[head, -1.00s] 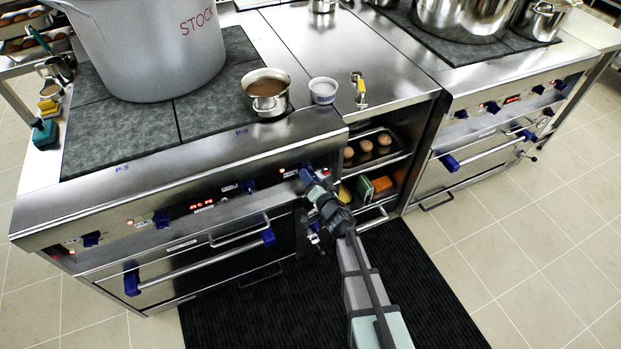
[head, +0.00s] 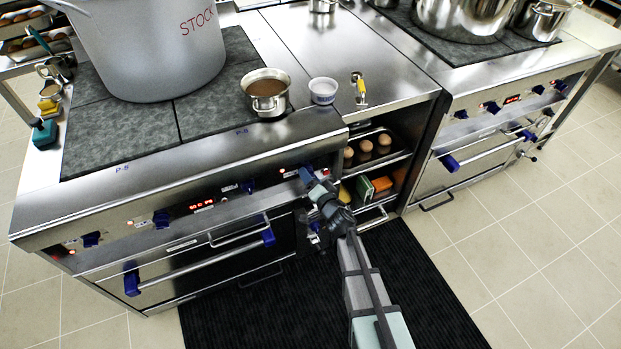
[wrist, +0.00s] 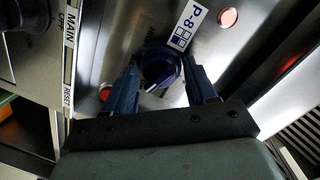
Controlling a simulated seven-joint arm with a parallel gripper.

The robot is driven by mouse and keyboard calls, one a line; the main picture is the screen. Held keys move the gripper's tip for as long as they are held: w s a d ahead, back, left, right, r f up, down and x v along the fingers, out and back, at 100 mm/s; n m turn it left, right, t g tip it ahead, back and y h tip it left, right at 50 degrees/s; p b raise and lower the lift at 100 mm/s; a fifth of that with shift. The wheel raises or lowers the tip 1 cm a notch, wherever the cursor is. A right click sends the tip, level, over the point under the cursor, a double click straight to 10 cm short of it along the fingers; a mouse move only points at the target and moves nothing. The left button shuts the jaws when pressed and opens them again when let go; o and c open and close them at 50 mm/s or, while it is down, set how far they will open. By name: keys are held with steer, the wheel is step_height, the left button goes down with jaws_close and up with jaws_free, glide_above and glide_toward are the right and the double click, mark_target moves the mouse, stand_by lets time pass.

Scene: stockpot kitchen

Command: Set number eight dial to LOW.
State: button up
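The number eight dial (wrist: 160,70) is a dark blue knob on the steel panel in the wrist view, beside a white P-8 label (wrist: 187,28). A pale mark on the knob points to its lower left. The dial's printed settings are mostly hidden or too dark to read. My gripper (wrist: 164,72) is open, with one blue finger on each side of the dial. A gap shows at the right finger; contact on the left is unclear. In the head view my gripper (head: 307,176) is at the right end of the front panel and covers the dial.
A red light (wrist: 105,92) sits left of the dial and a round light (wrist: 228,17) at upper right. A MAIN/RESET label strip (wrist: 69,50) and black knob (wrist: 30,14) are further left. An oven handle (head: 200,264) juts out below the panel.

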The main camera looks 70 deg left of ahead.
steer(key=shift+o, duration=0.9)
steer(key=d+r, duration=0.1)
steer(key=d, duration=1.2)
steer(key=shift+w+d+r, duration=0.3)
steer(key=shift+d, duration=0.05)
